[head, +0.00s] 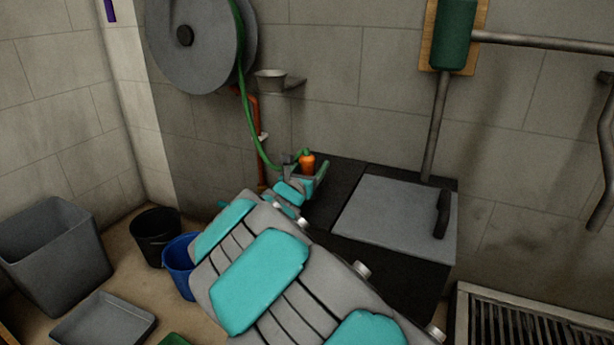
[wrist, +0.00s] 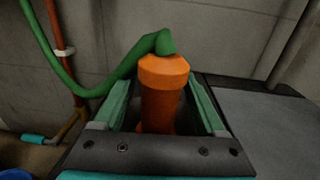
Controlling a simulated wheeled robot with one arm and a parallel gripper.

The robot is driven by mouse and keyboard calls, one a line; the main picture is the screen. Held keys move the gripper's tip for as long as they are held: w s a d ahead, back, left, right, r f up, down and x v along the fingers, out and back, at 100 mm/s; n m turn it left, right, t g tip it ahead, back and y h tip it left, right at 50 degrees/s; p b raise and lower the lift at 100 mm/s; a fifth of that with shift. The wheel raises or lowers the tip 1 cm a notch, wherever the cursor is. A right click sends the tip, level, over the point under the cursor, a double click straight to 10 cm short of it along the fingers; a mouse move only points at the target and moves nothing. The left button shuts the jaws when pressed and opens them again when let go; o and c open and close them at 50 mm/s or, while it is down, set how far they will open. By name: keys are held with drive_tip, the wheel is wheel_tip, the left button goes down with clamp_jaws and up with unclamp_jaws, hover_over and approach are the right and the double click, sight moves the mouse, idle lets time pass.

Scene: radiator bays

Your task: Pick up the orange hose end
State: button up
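The orange hose end (head: 307,164) stands upright over the dark top of the block by the back wall, with the green hose (head: 249,110) joined to its top. In the wrist view the orange hose end (wrist: 163,92) is between the two green-padded fingers of my gripper (wrist: 161,105). The gripper is open, with dark gaps showing on both sides of the orange body. In the head view my gripper (head: 304,172) reaches it from the front. The lower part of the hose end is hidden by the gripper's palm.
A grey hose reel (head: 190,40) hangs on the wall. A grey lid with a black handle (head: 442,214) lies right of the hose end. A copper pipe (head: 254,115) runs down the wall. Black (head: 155,235) and blue (head: 178,262) buckets and a grey bin (head: 55,255) stand at left.

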clamp_jaws()
idle(0.3)
idle(0.4)
